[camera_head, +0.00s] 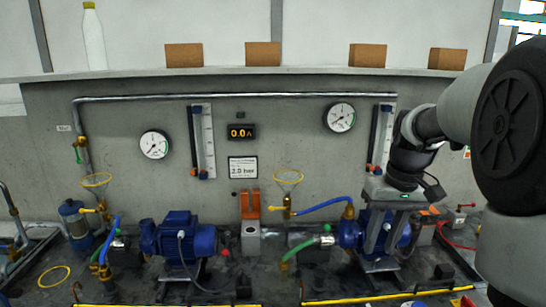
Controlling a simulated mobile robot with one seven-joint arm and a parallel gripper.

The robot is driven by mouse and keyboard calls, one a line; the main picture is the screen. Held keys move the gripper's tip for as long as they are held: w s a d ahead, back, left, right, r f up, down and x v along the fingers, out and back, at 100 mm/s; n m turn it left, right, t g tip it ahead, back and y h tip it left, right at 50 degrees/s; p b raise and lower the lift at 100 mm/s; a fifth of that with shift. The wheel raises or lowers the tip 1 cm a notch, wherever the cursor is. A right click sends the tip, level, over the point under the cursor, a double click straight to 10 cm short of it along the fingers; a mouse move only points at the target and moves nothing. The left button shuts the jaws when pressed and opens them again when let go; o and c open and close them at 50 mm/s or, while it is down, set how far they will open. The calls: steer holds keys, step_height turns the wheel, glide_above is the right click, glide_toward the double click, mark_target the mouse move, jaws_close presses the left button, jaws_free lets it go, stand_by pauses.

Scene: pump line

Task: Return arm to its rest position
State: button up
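My arm (445,110) reaches in from the right edge and bends down at the wrist. My gripper (381,252) points down in front of the right blue pump (350,234). Its two pale fingers stand apart, with blue pump body showing between them. I see nothing held. The fingers and wrist hide part of this pump and part of the right tube gauge. Whether the fingers touch the pump I cannot tell.
A left blue pump (178,238), blue and green hoses, and yellow-rimmed funnels (288,176) fill the bench. Dial gauges (154,145) and a display (241,132) are on the concrete wall. A shelf (225,71) above carries brown blocks and a white bottle (93,38).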

steer(key=s+a+r+t+p, duration=0.2)
steer(key=s+a+r+p, duration=0.2)
steer(key=s, duration=0.5)
steer(key=s+a+r+t+h+p, duration=0.1)
steer(key=s+a+r+t+p, duration=0.2)
steer(key=s+a+r, duration=0.3)
steer(key=s+r+p, duration=0.1)
steer(key=s+r, duration=0.1)
steer(key=s, duration=0.1)
steer(key=shift+s+a+r, duration=0.35)
steer(key=shift+s+r, duration=0.05)
